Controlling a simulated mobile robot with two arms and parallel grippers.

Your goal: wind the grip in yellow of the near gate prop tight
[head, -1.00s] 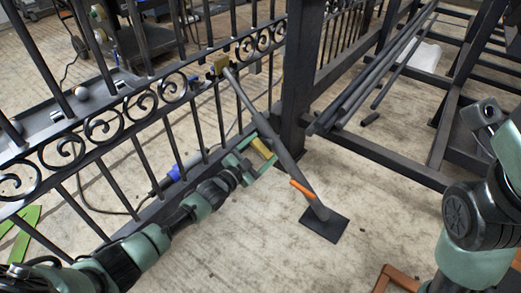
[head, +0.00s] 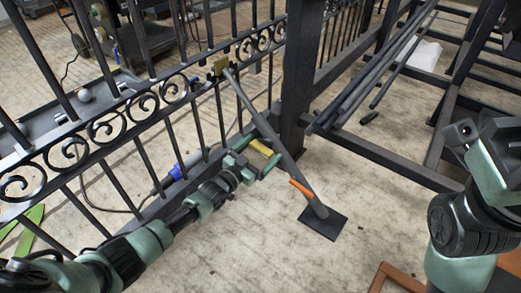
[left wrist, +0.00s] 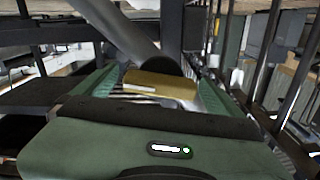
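The near gate prop (head: 275,140) is a grey tube slanting from a bracket on the gate (head: 218,67) down to a black floor plate (head: 323,223). An orange lever (head: 301,188) sits near its lower end. The yellow grip (head: 261,147) is at mid-tube and also shows in the left wrist view (left wrist: 158,84). My left gripper (head: 262,156) reaches it from the lower left. Its green fingers stand wide apart with the yellow grip between them; firm contact on both sides is not visible. My right arm shows at the right edge, its fingers not visible.
The barred gate with scrolls (head: 103,125) runs along my left arm. A dark post (head: 297,80) stands just behind the prop. Loose grey bars (head: 365,85) lie on a frame at the upper right. The floor around the plate is clear.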

